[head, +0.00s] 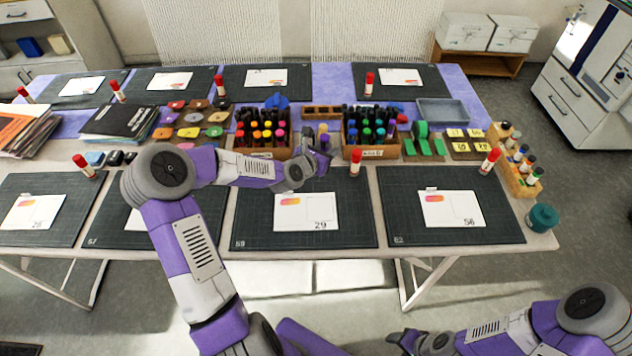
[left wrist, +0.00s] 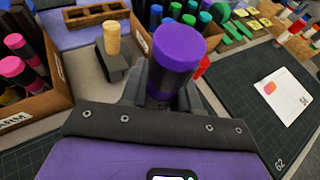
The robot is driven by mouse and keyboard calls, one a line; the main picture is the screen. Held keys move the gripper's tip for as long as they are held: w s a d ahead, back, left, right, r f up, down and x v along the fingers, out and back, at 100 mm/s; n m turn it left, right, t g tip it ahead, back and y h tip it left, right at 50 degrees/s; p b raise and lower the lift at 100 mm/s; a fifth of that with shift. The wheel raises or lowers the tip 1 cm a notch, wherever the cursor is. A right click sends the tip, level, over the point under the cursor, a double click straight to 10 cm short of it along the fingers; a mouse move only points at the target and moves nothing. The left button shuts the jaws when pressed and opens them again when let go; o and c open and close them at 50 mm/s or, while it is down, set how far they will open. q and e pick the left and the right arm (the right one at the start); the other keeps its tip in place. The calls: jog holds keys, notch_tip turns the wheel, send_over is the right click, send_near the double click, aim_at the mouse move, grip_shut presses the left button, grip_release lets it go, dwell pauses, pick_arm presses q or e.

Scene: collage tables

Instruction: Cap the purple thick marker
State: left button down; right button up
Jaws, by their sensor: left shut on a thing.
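My left gripper (head: 318,158) is shut on the purple thick marker (left wrist: 178,48), between the two boxes of markers. In the left wrist view the marker stands roughly upright between the fingers, with a wide purple top above a narrower dark part. The fingers hide its lower end, and I cannot tell how firmly the purple top sits. The purple top also shows in the head view (head: 324,142). A dark block with a tan peg (left wrist: 112,38) stands just behind it, apart from it. My right gripper (head: 402,338) is low in the head view, away from the table; its fingers are unclear.
A box of warm-coloured markers (head: 262,153) stands left of my left gripper, and a box of green and blue markers (head: 385,150) stands right. A red-capped glue stick (head: 355,162) stands close on the right. Cutting mats (head: 350,228) with cards lie in front.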

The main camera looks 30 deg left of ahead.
pick_arm(q)
jog(key=a, duration=0.3)
jog(key=shift+w+r, duration=0.15)
jog(key=shift+r, duration=0.25)
jog(key=shift+d+f, duration=0.1)
jog(key=shift+f+b, duration=0.9)
jog(key=shift+f, duration=1.55)
jog(key=shift+f+b, duration=0.9)
jog(key=shift+f, duration=1.6)
